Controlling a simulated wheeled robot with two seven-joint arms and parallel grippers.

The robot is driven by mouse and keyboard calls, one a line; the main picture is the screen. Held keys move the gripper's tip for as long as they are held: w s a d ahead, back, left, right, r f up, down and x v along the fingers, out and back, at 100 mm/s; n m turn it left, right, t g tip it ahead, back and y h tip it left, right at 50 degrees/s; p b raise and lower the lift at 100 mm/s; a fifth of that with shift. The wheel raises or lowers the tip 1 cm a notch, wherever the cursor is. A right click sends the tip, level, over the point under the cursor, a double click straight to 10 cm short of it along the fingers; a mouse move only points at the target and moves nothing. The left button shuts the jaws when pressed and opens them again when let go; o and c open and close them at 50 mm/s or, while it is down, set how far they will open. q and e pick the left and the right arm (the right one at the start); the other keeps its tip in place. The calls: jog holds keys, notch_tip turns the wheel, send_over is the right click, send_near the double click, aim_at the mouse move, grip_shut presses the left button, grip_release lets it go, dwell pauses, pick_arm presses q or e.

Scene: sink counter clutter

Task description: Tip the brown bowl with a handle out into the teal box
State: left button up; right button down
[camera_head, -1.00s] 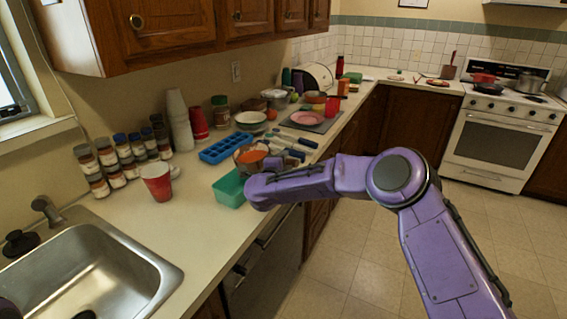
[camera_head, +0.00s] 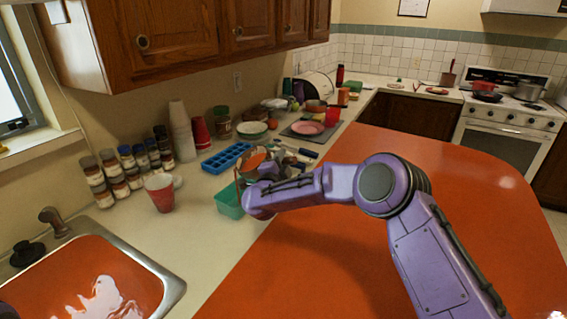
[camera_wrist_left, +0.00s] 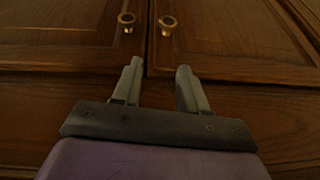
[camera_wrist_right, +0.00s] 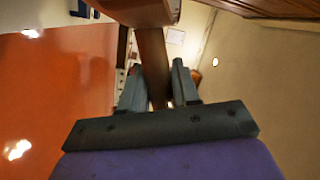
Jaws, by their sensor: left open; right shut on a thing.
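The brown bowl (camera_head: 251,154) with orange contents is above the teal box (camera_head: 229,203), near the counter's front edge. It looks tilted, but my arm partly hides it. A thin orange-brown streak shows at its left side, over the box; I cannot tell if it is pouring contents. My right gripper (camera_wrist_right: 158,66) is shut on the bowl's brown handle, and the bowl's underside shows at the top of the right wrist view. The inside of the teal box is mostly hidden. My left gripper (camera_wrist_left: 158,68) is open and empty, facing wooden cabinet doors.
A glossy orange-red surface (camera_head: 400,270) covers the floor area, and similar orange fills the sink (camera_head: 90,275). A blue ice tray (camera_head: 226,157), a red cup (camera_head: 160,193) and spice jars stand behind and left. Counter in front of the red cup is clear.

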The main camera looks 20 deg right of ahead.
jog(key=shift+a+r+n+t+h+p, duration=0.2)
jog(key=shift+r+n+p, duration=0.1)
jog(key=shift+r, duration=0.2)
jog(key=shift+a+r+n+t+h+p, duration=0.15)
jog(key=shift+r+n, duration=0.15)
jog(key=shift+r, duration=0.15)
jog(key=shift+w+a+r+n+t+p, duration=0.15)
jog(key=shift+a+r+n+t+p, duration=0.4)
jog(key=shift+r+n, duration=0.3)
jog(key=a+r+n+t+y+b, duration=0.2)
jog(key=a+n+t, duration=0.4)
jog(key=n, duration=0.5)
jog(key=shift+w+a+r+y+b, duration=0.3)
jog(key=shift+a+y+b, duration=0.35)
jog(key=shift+a+b, duration=0.45)
